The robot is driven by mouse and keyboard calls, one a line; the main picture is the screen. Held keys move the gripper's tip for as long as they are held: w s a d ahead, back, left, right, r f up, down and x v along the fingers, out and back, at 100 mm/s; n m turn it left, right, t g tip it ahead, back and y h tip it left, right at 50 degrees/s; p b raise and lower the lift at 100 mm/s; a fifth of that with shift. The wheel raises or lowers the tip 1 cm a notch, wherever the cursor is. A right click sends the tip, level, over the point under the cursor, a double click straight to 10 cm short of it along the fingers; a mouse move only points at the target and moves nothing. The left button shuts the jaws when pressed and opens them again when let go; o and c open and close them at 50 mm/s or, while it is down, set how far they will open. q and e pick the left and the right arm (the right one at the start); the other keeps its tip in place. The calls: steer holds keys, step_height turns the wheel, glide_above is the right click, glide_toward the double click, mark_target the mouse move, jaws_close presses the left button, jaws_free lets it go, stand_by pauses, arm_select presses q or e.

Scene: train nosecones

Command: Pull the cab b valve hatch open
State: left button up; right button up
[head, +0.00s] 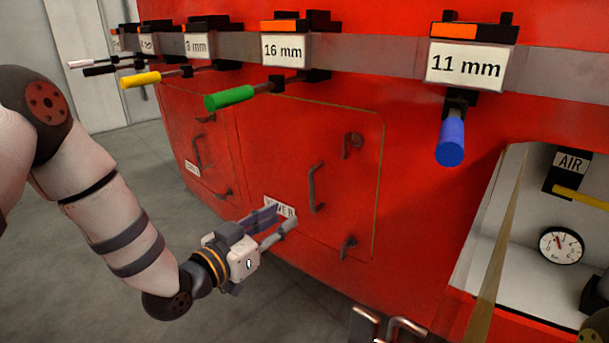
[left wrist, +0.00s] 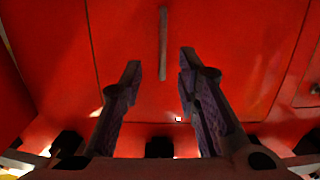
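A red hatch (head: 345,180) with a dark vertical handle (head: 316,187) and two latches is on the red train front in the head view. Its white label (head: 280,206) is partly hidden by my gripper, so I cannot fully read it. The hatch looks shut, flush with the front. My left gripper (head: 284,216) is open and empty, in front of the hatch's lower left, below and left of the handle. In the left wrist view, the handle (left wrist: 163,42) stands upright ahead, between the lines of the open fingers (left wrist: 160,62).
A second red hatch (head: 200,150) with a handle lies to the left. A rail above carries tools with green (head: 230,97), yellow (head: 141,80) and blue (head: 451,141) handles sticking out. An open recess with a gauge (head: 561,246) is at right. Grey floor is clear at lower left.

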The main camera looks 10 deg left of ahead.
mark_target(310, 186)
arm_select(q)
steer(key=x, duration=0.3)
steer(key=r+b+x, duration=0.1)
steer(key=x, duration=0.3)
steer(key=r+x, duration=0.1)
steer(key=x, duration=0.2)
steer(key=shift+w, duration=0.5)
steer(key=shift+w+d+r, duration=0.15)
steer(key=shift+w+d, duration=0.05)
steer(key=shift+w, duration=0.4)
jaws_close()
arm_select(e)
steer(key=shift+s+f+g, duration=0.3)
steer(key=shift+s+f, duration=0.5)
steer(key=shift+f, duration=0.05)
